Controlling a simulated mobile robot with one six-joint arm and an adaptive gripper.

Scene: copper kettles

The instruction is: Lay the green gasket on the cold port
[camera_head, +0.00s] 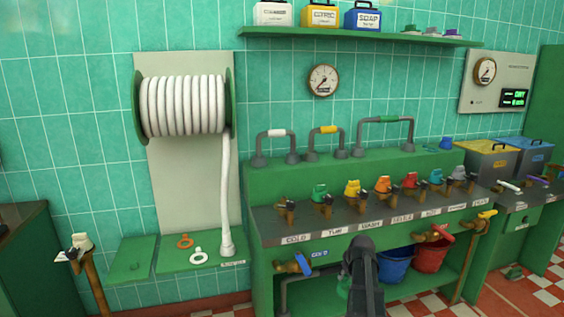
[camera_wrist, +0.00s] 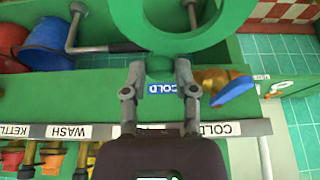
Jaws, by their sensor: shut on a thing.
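My gripper (camera_wrist: 160,75) is shut on the tab of the green gasket (camera_wrist: 128,15), a flat ring that fills the top of the wrist view. In the head view my gripper (camera_head: 352,275) is in front of the bench's lower shelf, and a bit of the gasket (camera_head: 343,287) shows left of it. A blue COLD label (camera_head: 320,274) marks the bench front, beside a brass tap with a blue lever (camera_head: 303,263). In the wrist view the label (camera_wrist: 166,89) shows between the fingers and the blue lever (camera_wrist: 233,91) to their right. I cannot make out the cold port's opening.
An orange ring (camera_head: 185,241) and a white ring (camera_head: 199,256) lie on a green board at left. A blue bucket (camera_head: 394,263) and a red bucket (camera_head: 432,254) stand under the bench. A row of coloured taps lines the bench top. A hose reel (camera_head: 183,106) hangs left.

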